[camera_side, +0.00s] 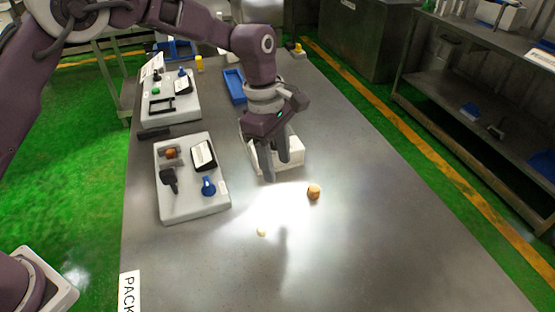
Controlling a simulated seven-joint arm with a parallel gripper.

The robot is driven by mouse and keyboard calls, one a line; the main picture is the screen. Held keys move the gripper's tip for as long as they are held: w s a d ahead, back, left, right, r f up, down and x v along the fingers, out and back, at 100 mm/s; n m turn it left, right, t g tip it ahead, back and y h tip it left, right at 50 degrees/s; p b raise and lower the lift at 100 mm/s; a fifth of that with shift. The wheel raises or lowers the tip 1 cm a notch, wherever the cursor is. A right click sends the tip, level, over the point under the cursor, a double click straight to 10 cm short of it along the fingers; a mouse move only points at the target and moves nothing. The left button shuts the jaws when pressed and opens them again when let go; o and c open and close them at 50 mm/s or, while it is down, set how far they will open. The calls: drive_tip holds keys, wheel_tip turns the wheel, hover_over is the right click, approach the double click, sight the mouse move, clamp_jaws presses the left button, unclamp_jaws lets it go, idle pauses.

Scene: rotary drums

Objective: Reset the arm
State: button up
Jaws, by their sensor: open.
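My gripper (277,167) hangs above the grey table (370,230), fingers pointing down. It is open and I see nothing held between its fingers. A white box (262,154) stands behind the fingers and is partly hidden by them. A small round orange-brown object (314,192) rests on the table to the right of the fingers. A tiny pale object (261,233) lies on the table closer to the camera.
A light grey panel (196,208) with a black handle, a blue knob and a brown knob lies at left. A second panel (158,113) sits behind it. A blue tray (234,87) lies further back. The table's right and front areas are clear.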

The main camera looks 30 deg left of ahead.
drive_tip(key=s+a+r+m+t, duration=0.2)
drive_tip(key=s+a+r+m, duration=0.2)
drive_tip(key=s+a+r, duration=0.4)
drive_tip(key=s+a+r+m+t, duration=0.1)
drive_tip(key=s+a+r+m, duration=0.4)
drive_tip(key=r, duration=0.5)
drive_tip(key=s+a+f+m+t+y, duration=0.1)
drive_tip(key=s+m, duration=0.3)
drive_tip(key=s, duration=0.4)
drive_tip(key=s+a+m+t, duration=0.1)
drive_tip(key=s+a+m, duration=0.3)
drive_tip(key=s, duration=0.5)
drive_tip(key=shift+a+f+t+y, duration=0.25)
drive_tip(key=shift+f+t+y, duration=0.05)
drive_tip(key=shift+f+y, duration=0.1)
